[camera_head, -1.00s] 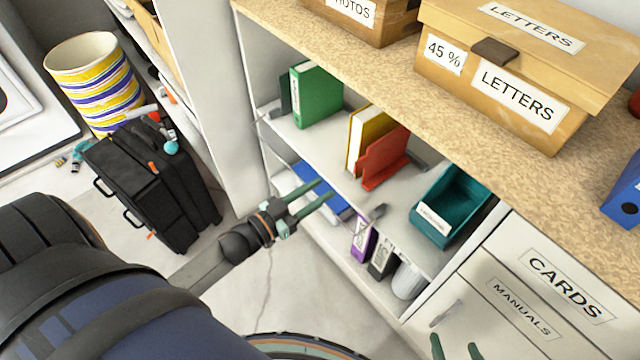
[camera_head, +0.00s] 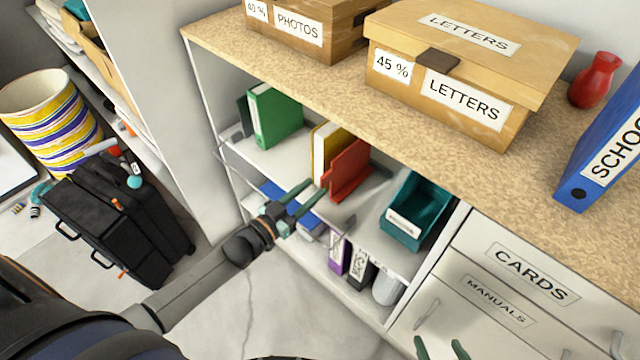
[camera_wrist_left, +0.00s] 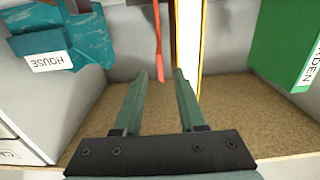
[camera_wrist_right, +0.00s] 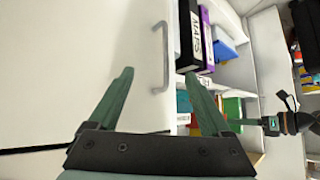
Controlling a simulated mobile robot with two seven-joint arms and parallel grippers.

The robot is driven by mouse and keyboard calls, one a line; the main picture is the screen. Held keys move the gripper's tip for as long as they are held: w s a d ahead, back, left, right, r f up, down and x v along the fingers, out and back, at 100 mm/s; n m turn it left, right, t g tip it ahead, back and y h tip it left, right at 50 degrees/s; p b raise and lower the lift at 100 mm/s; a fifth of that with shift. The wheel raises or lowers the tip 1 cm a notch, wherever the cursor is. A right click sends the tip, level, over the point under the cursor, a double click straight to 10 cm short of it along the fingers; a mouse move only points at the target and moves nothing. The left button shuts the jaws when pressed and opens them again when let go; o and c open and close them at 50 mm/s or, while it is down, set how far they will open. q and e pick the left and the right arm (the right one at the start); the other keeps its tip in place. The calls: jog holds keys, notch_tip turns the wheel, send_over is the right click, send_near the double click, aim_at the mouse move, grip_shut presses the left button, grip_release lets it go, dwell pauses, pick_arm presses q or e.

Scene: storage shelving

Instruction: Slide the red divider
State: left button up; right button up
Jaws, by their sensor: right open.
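The red divider (camera_head: 350,168) stands upright on the upper shelf, beside a yellow binder (camera_head: 323,150). My left gripper (camera_head: 318,187) is at the shelf front, its fingertips just short of the divider. In the left wrist view the red divider (camera_wrist_left: 158,40) appears as a thin strip ahead, between the lines of the two fingers. The left fingers are apart with nothing between them; no contact with the divider is visible. My right gripper (camera_head: 440,346) is open and empty in front of the drawers, and its spread fingers show in the right wrist view (camera_wrist_right: 159,73).
A green binder (camera_head: 275,117) stands left on that shelf, and a teal bin (camera_head: 413,212) stands right. Purple and black binders are below. The wooden top above holds a letters box (camera_head: 465,75). A drawer handle (camera_wrist_right: 163,60) is near my right gripper.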

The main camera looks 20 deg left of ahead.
aim_at(321, 183)
pick_arm(q)
jog(key=shift+x, duration=1.8)
jog(key=shift+c, duration=0.3)
grip_shut()
